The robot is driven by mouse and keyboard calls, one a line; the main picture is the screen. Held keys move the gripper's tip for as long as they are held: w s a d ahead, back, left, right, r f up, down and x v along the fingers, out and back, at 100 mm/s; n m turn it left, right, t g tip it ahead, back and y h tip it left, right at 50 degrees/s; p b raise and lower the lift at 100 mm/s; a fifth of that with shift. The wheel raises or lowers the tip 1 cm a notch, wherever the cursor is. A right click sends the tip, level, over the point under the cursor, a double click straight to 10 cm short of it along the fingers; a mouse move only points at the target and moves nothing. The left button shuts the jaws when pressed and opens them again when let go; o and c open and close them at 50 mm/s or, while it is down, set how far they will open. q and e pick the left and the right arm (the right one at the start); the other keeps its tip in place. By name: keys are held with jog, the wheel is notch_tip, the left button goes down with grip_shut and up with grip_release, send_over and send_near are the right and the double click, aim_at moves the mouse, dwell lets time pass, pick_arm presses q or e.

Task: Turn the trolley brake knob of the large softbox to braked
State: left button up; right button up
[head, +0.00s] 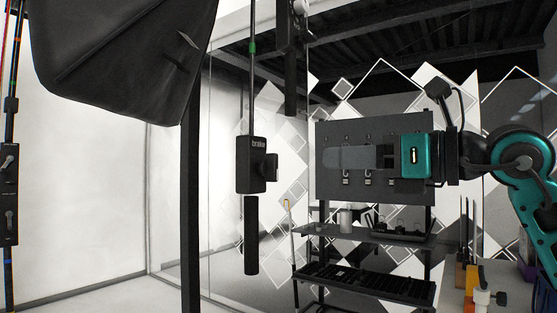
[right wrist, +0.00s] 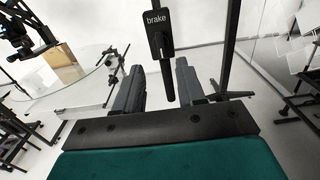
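The large softbox (head: 125,50) hangs at the upper left of the head view, black and partly cut off. A black box marked "brake" (head: 251,158) hangs on a thin rod right of it, with a dark knob (head: 271,167) on its right side. The brake box (right wrist: 157,20) also shows at the top of the right wrist view, beyond the fingertips. My right gripper (head: 330,159) points left toward the knob, clearly apart from it. In the wrist view its two fingers (right wrist: 160,68) are spread and empty. The knob's setting is too small to read. My left gripper is not in view.
A dark handle bar (head: 251,235) hangs below the brake box. A black pole (head: 190,200) stands to its left. Another control box (head: 8,195) hangs at the far left. A tool cart (head: 365,275) with a dark back panel stands behind my right gripper.

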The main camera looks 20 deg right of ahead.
aim_at(277, 160)
jog(key=p+x, duration=0.2)
jog(key=x, duration=0.9)
jog(key=shift+a, duration=0.1)
jog(key=shift+c, duration=0.3)
grip_shut()
